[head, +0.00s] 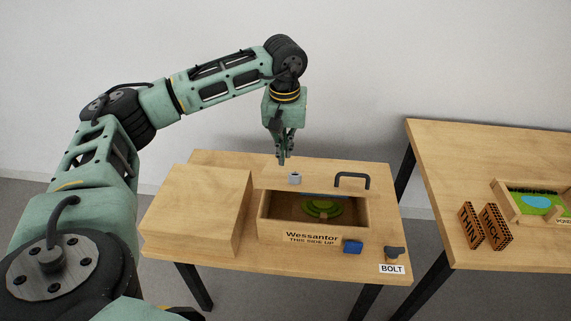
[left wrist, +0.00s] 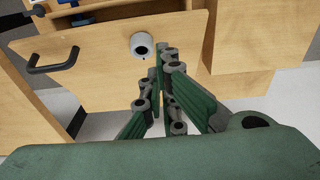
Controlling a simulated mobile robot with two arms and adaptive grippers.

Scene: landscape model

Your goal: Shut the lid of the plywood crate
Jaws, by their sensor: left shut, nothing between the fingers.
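The plywood crate (head: 270,222), marked "Wessantor THIS SIDE UP", stands on the left table, its front part open. A green round model piece (head: 322,208) lies inside. The crate's lid (head: 320,180) is at the rear of the opening and bears a black handle (head: 352,176) and a grey round fitting (head: 294,178). In the left wrist view the lid (left wrist: 105,75), handle (left wrist: 52,62) and fitting (left wrist: 142,44) also show. My left gripper (head: 283,161) is shut and empty, pointing down near the lid's rear edge, beside the fitting; whether it touches cannot be told. My right gripper is out of view.
A plain wooden block (head: 195,210) stands left of the crate. A blue piece (head: 352,246) is at the crate's front right, and a dark bolt (head: 394,252) sits behind a "BOLT" label. The right table (head: 450,165) holds two brown blocks and a pond model, with clear space behind.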

